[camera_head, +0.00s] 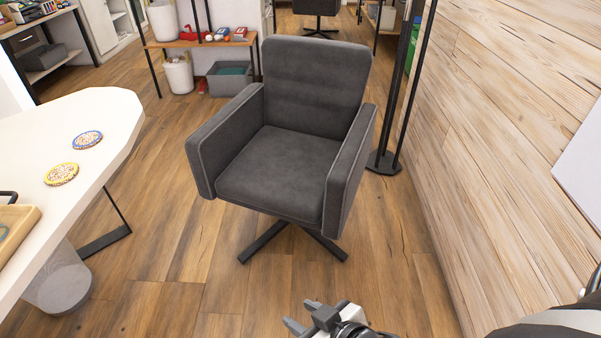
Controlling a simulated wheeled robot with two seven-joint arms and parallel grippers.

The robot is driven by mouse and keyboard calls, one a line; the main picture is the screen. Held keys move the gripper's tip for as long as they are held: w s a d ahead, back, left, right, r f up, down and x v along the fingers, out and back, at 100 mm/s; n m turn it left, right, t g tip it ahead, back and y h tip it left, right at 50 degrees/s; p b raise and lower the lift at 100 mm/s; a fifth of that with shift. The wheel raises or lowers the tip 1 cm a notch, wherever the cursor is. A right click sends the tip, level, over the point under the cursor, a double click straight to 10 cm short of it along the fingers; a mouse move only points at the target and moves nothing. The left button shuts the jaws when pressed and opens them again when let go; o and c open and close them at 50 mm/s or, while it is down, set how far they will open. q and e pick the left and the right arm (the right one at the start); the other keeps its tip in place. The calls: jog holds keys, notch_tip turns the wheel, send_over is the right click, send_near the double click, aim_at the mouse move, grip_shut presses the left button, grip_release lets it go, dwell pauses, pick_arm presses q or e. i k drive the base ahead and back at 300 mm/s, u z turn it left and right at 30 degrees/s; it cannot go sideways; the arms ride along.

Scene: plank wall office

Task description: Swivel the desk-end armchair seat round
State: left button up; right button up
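The dark grey armchair (281,163) stands on the wood floor in the middle of the view, its seat facing toward me and a little to the left. Its backrest (315,85) is at the far side and its two armrests flank the seat. It rests on a dark star-shaped foot (265,243). My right gripper (296,314) is at the bottom edge, in front of the chair and apart from it. Its fingers look spread with nothing between them. My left gripper is not in view.
A white desk (60,125) with two patterned coasters is at the left, a grey bin (62,285) under it. A plank wall (500,130) runs along the right. A black stand (383,162) is close behind the chair's right side. Floor in front is clear.

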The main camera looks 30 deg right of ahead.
aim_at(294, 146)
jog(key=z, duration=0.35)
jog(key=i, duration=0.95)
jog(key=z, duration=0.9)
